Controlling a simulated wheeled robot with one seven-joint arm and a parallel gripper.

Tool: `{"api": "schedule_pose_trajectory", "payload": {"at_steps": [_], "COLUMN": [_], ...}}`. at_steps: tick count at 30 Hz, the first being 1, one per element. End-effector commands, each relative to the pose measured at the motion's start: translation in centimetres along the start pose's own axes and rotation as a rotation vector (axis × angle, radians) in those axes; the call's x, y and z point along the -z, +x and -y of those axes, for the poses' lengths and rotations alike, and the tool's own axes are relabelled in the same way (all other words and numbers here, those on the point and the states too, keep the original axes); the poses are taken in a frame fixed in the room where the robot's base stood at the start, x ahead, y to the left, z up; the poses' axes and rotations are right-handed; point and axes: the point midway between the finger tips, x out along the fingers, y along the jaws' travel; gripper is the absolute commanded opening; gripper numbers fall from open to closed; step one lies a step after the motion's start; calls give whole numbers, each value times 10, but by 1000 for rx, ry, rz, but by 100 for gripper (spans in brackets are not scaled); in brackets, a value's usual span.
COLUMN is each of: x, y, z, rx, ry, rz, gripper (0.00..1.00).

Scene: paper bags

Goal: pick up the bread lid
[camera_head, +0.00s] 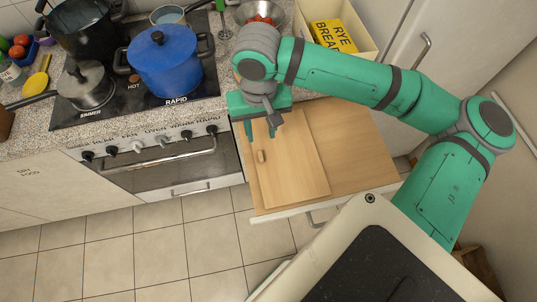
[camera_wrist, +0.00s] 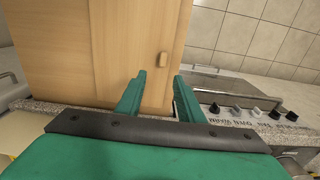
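The bread lid (camera_head: 297,160) is a flat light-wood panel with a small wooden knob (camera_head: 261,157) near its left edge. It lies over the left part of the pulled-out wooden drawer (camera_head: 355,150). In the wrist view the lid (camera_wrist: 125,45) fills the upper middle, and its knob (camera_wrist: 163,59) shows beyond the fingers. My gripper (camera_head: 260,133) points down above the lid's back left part, just behind the knob. Its two green fingers are apart with nothing between them, as the wrist view also shows (camera_wrist: 158,98). I cannot tell the exact height above the lid.
A stove with a blue pot (camera_head: 165,62), a black pot (camera_head: 82,28) and a small saucepan (camera_head: 85,85) stands to the left. A cream box (camera_head: 365,45) holding a yellow rye bread pack (camera_head: 333,36) stands at the back. The tiled floor (camera_head: 165,250) in front is clear.

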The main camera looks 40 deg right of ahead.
Motion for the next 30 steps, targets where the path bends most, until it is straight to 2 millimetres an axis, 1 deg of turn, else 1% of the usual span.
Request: {"api": "schedule_pose_trajectory", "payload": {"at_steps": [3, 9, 12, 19, 27, 30], "x": [-5, -6, -6, -6, -7, -7], "y": [9, 39, 50, 64, 100, 107], "z": [-2, -2, -3, -3, 1, 1], "rx": [1, 2, 1, 1, 2, 1], "ry": [6, 7, 9, 9, 6, 5], "rz": [21, 21, 20, 19, 19, 17], "gripper": [34, 34, 34, 34, 34, 34]}}
